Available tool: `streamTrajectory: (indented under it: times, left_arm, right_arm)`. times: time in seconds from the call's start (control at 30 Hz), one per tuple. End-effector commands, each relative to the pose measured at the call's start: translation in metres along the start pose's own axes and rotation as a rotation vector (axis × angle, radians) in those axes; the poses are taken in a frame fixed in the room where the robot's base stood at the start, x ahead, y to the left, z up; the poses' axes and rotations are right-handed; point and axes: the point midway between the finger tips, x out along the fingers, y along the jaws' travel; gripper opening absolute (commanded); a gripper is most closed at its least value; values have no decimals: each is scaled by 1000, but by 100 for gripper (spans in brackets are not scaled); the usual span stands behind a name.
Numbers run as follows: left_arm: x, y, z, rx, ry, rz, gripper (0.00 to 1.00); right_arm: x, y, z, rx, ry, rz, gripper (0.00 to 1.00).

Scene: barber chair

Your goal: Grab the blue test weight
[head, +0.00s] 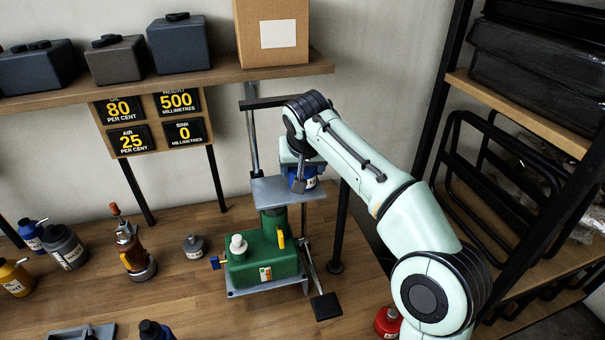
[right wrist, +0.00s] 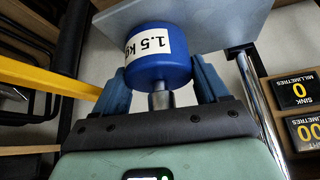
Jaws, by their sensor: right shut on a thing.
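The blue test weight (head: 308,183), marked 1.5 kg, is at the grey plate (head: 275,190) on top of the green device (head: 262,262) in the head view. In the right wrist view the blue weight (right wrist: 158,55) fills the space between the blue fingers, with its metal stem toward the palm. Its flat end is at the grey plate (right wrist: 215,22); I cannot tell whether they touch. My right gripper (right wrist: 160,82) is shut on the weight. In the head view my right gripper (head: 299,180) is mostly hidden by my wrist. My left gripper is not in view.
A shelf (head: 230,75) with grey cases and a cardboard box (head: 273,32) is behind. Bottles, an orange-brown tool (head: 133,250) and a small grey weight (head: 194,246) stand on the wooden bench. A black-framed rack (head: 525,120) is on the right, and a red object (head: 387,321) sits below my arm.

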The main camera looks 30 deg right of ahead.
Motion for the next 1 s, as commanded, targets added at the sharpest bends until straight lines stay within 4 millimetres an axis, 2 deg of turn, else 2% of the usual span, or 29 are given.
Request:
streamTrajectory:
  times: [0.27,0.73,1.0]
  left_arm:
    - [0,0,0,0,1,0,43]
    - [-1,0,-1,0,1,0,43]
    - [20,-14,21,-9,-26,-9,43]
  right_arm:
    - [-5,0,-4,2,9,-4,0]
    - [-34,0,-20,3,12,-5,0]
    - [-48,0,14,0,7,-6,0]
